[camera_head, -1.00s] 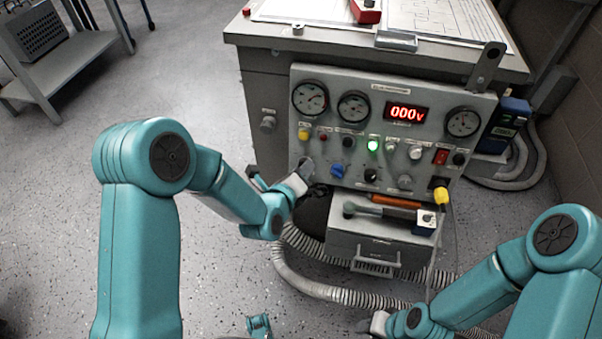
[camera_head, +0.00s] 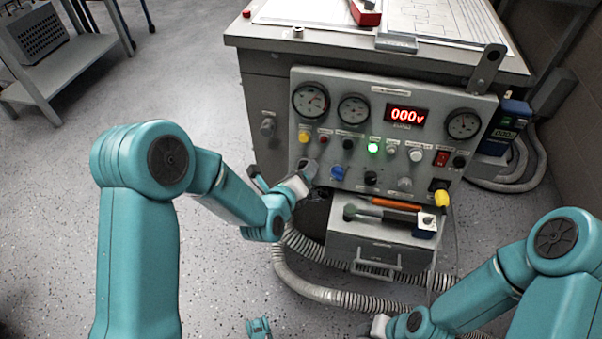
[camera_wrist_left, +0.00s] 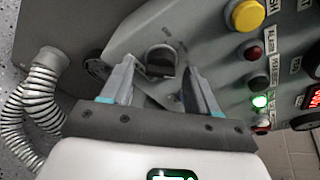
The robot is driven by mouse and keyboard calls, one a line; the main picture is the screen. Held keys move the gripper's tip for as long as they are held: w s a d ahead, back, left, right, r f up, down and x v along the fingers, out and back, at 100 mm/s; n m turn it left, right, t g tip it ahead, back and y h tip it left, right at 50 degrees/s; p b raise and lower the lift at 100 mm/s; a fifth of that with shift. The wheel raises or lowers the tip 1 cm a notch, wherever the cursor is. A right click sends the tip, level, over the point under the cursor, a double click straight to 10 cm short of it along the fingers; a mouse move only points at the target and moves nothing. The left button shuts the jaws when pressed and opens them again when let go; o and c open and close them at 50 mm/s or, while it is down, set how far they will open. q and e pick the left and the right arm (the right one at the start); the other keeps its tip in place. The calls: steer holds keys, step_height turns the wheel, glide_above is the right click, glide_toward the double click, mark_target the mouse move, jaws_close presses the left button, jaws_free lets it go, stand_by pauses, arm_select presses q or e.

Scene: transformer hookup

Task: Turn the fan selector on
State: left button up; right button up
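The grey control panel (camera_head: 440,172) faces me with gauges, lamps and knobs. In the left wrist view, a dark rotary knob (camera_wrist_left: 160,61) sits near the panel's corner; I cannot read its label. My left gripper (camera_wrist_left: 160,82) is open, with one finger on each side of this knob and a visible gap to it. In the head view, my left gripper (camera_head: 310,171) is at the panel's lower left and hides the knob there. My right gripper (camera_head: 379,326) is low at the bottom edge, away from the panel; its fingers are not clear.
A blue knob (camera_head: 338,173) sits just right of the left gripper. A green lamp (camera_head: 373,148) is lit and the red display (camera_head: 405,114) reads 000v. Below, tools lie on a grey drawer box (camera_head: 385,238). A ribbed hose (camera_head: 330,296) curves on the floor.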

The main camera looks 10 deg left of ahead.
arm_select(q)
steer(key=p+v, duration=1.5)
steer(key=v, duration=0.1)
steer(key=shift+s, duration=0.2)
steer(key=shift+r, duration=0.1)
